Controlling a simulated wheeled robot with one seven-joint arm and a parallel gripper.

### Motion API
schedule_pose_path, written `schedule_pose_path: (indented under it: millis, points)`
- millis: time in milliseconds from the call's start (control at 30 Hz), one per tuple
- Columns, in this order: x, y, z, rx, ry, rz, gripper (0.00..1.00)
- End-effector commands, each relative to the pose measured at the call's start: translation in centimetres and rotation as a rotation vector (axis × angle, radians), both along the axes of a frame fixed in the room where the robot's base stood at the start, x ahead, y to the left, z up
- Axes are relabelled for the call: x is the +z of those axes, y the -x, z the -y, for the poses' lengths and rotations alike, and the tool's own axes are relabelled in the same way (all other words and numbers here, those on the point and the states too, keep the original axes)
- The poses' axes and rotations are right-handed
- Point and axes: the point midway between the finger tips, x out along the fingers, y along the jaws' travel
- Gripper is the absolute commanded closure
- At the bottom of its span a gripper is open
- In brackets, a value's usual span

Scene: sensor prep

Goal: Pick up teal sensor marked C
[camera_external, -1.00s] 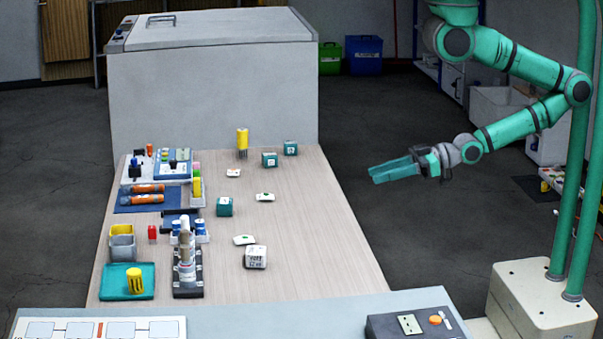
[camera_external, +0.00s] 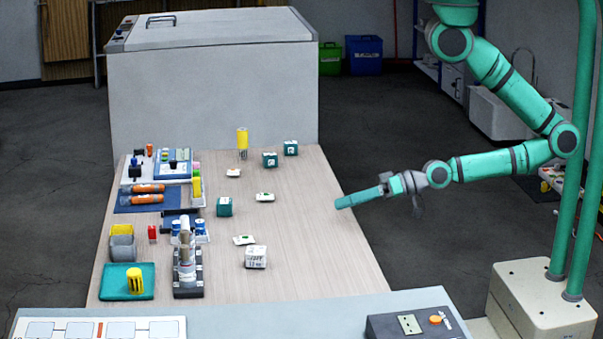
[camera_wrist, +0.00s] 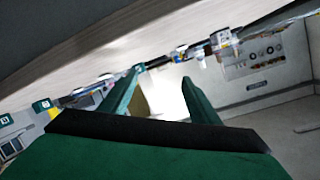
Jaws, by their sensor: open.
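Three teal box-shaped sensors stand on the wooden table: one near the middle (camera_external: 224,207), one farther back (camera_external: 270,160) and one at the back right (camera_external: 291,148). Their markings are too small to read, so I cannot tell which is marked C. Teal boxes also show at the left edge of the wrist view (camera_wrist: 42,105). My gripper (camera_external: 345,202) is at the table's right edge, apart from all the sensors. In the wrist view its two fingers (camera_wrist: 163,92) are spread with nothing held between them.
A white labelled box (camera_external: 256,257) and small flat white pieces (camera_external: 265,197) lie on the table (camera_external: 310,240). A yellow cylinder (camera_external: 242,140) stands at the back. Trays, bottles and a teal tray (camera_external: 112,283) crowd the left side. The table's right part is clear.

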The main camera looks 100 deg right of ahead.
Motion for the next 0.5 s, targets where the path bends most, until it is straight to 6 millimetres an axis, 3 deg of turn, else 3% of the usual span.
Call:
schedule_pose_path:
  millis: [33,100,500]
  points:
    - [-0.2,-2.1,-0.4,-0.014,-0.058,0.009,0.44]
    - [-0.6,-4.4,-1.1,-0.023,-0.139,0.01,0.44]
    - [0.1,-16.5,-3.5,-0.002,-0.481,0.018,0.44]
